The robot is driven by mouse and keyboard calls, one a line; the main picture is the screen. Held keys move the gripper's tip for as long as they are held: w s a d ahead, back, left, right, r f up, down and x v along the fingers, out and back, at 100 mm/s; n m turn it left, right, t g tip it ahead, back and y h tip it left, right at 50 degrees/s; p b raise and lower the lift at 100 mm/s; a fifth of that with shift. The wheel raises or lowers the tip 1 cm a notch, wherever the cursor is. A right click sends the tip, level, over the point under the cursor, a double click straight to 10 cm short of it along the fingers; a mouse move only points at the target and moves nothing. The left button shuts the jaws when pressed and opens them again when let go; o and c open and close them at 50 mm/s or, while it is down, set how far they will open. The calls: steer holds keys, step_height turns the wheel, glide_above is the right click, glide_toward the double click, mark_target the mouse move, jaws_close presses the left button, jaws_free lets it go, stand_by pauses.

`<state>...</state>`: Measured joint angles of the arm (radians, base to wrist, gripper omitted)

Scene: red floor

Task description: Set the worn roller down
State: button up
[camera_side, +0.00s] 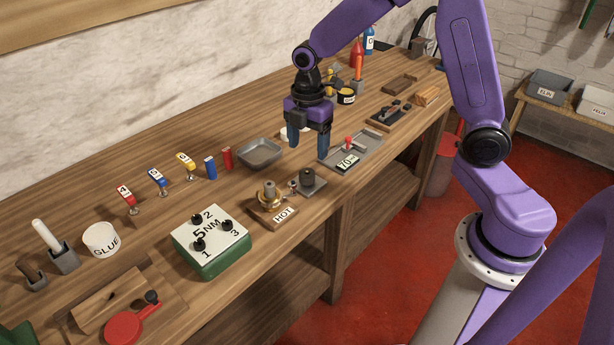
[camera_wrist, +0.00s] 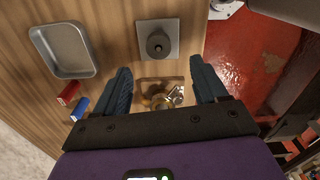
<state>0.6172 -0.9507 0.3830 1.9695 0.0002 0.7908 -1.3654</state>
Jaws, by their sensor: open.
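My gripper (camera_side: 308,143) is open above the bench, with nothing seen between its fingers. It also shows in the wrist view (camera_wrist: 160,68), fingers wide apart. A square grey plate (camera_wrist: 143,28) carries a dark round piece (camera_wrist: 158,43), perhaps the worn roller; I cannot be sure. In the side view this dark piece (camera_side: 308,176) stands upright, lower than the fingertips and apart from them. Beside it is a brass fixture (camera_side: 268,197) labelled HOT, which shows partly between the fingers in the wrist view (camera_wrist: 158,101). An empty grey metal tray (camera_side: 260,153) lies behind.
A 70 MM plate (camera_side: 347,160) with a red knob lies right of my gripper. Red (camera_side: 227,158) and blue (camera_side: 210,167) blocks stand left of the tray. A green 5NM box (camera_side: 211,257) is nearer the front left. The red floor (camera_wrist: 250,50) lies beyond the bench edge.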

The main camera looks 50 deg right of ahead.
mark_target(307, 170)
steer(key=shift+w+f, duration=0.1)
steer(key=shift+f, duration=3.95)
steer(key=c, duration=1.2)
steer(key=shift+r, duration=0.1)
